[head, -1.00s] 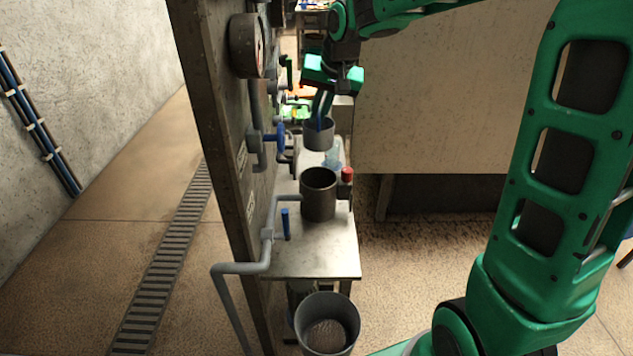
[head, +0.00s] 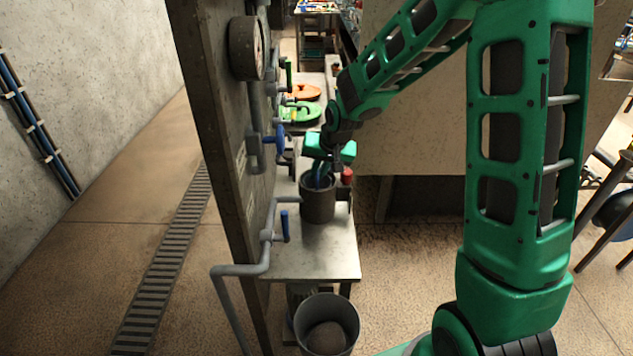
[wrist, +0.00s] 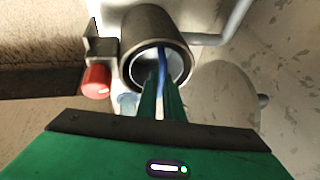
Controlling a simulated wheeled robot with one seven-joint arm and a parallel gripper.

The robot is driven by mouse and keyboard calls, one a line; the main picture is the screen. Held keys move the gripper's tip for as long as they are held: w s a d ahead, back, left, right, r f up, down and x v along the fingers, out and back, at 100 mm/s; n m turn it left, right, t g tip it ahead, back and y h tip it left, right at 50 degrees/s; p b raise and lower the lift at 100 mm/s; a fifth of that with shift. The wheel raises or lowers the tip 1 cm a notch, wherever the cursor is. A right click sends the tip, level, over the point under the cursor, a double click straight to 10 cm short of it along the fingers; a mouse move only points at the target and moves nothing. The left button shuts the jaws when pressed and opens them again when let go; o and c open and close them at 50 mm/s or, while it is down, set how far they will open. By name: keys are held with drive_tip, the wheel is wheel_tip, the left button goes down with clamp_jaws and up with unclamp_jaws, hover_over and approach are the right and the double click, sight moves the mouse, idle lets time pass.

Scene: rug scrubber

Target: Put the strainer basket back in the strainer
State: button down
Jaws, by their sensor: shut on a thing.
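The strainer (head: 317,205) is a dark open-topped cylinder on the metal bench; the wrist view shows its round mouth (wrist: 140,38). The strainer basket (wrist: 176,62) is a light grey cup with a blue handle, down inside the mouth. Its rim appears as a ring within the strainer's wall, and how deep it sits is hard to tell. My gripper (wrist: 160,90) is shut on the blue handle, with its fingers at the strainer's opening. In the head view my gripper (head: 319,178) hides most of the basket.
A red knob (head: 347,175) stands just right of the strainer. A blue-handled valve (head: 285,225) and grey pipe are at its left, near the wall panel. A grey bucket (head: 327,325) stands below the bench (head: 315,262). The bench front is clear.

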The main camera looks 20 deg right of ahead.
drive_tip(key=shift+f, duration=1.5)
drive_tip(key=c, duration=1.9)
unclamp_jaws()
drive_tip(key=v, duration=1.2)
drive_tip(key=s+d+r+m+g+h, duration=0.1)
drive_tip(key=s+d+r+g+h, duration=0.15)
drive_tip(key=s+d, duration=1.2)
drive_tip(key=s+d+m+g+y, duration=0.1)
drive_tip(key=s+g, duration=0.1)
drive_tip(key=s, duration=1.8)
drive_tip(key=shift+y, duration=0.35)
